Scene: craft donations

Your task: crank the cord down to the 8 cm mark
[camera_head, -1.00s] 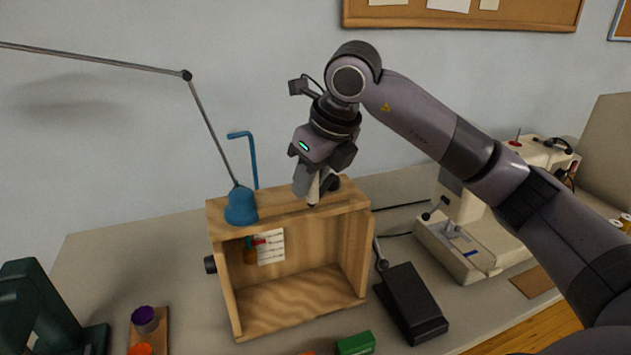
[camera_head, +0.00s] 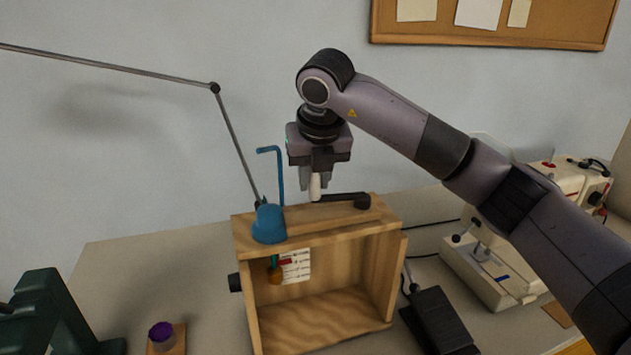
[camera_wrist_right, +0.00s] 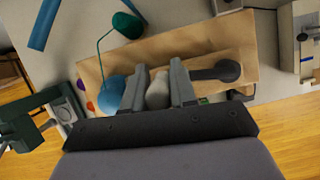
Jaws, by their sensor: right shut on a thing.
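A wooden box (camera_head: 398,262), open at the front, stands on the table. On its top a dark crank arm (camera_head: 338,198) runs left from a round hub (camera_head: 362,201) to a pale upright handle (camera_head: 316,187). My right gripper (camera_head: 316,182) is shut on this handle; the handle also shows between its fingers in the wrist view (camera_wrist_right: 158,92). Inside the box an orange-brown weight (camera_head: 275,276) hangs on a green cord (camera_head: 274,261), beside a white scale card (camera_head: 297,266) with a red mark. The card's figures are too small to read. My left gripper is out of view.
A black pedal (camera_head: 440,322) and sewing machine (camera_head: 500,262) are at right, a dark green object (camera_head: 50,310) at left.

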